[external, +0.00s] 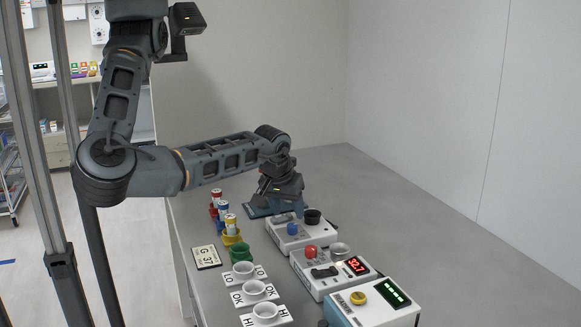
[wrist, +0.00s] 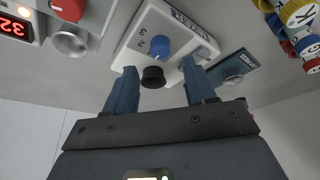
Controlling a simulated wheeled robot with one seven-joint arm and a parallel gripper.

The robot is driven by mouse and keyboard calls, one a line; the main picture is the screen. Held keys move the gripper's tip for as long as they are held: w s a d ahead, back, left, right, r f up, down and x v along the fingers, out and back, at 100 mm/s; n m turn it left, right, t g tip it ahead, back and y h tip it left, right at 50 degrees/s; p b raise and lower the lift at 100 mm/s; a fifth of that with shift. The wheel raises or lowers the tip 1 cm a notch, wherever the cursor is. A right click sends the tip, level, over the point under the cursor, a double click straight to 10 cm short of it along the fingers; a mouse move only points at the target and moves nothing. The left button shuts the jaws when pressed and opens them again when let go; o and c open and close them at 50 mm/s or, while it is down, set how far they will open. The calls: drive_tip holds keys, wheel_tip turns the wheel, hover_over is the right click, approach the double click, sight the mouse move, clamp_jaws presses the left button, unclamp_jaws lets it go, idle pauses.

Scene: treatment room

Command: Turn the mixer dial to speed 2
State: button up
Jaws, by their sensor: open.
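The mixer (external: 287,239) is a white box on the table with a blue dial (external: 292,228) and a black round cup (external: 312,216) on top. In the wrist view the mixer (wrist: 133,38) shows the blue dial (wrist: 159,46) with small numerals, including 2 and 3, beside it; the pointer's exact setting is too small to read. The black cup (wrist: 153,77) shows nearer the fingers. My gripper (wrist: 160,80) is open and empty, with blue fingers either side of the black cup in the picture. The dial lies beyond the fingertips, apart from them.
A second box (external: 319,276) with a red knob and red display, and a third box (external: 374,304) with a yellow knob, stand in front. A dark blue plate (wrist: 232,70) lies beyond the mixer.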

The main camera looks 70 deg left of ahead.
sight(293, 225)
drive_tip(key=x, duration=0.6)
drive_tip(key=shift+r, duration=0.1)
clamp_jaws()
idle(0.4)
drive_tip(key=shift+a+m, duration=0.1)
drive_tip(key=shift+m, duration=0.3)
drive_tip(key=m+t+h, duration=0.1)
drive_tip(key=m, duration=0.2)
drive_tip(key=shift+m, duration=0.3)
drive_tip(key=shift+m+h, duration=1)
drive_tip(key=shift+m, duration=1.3)
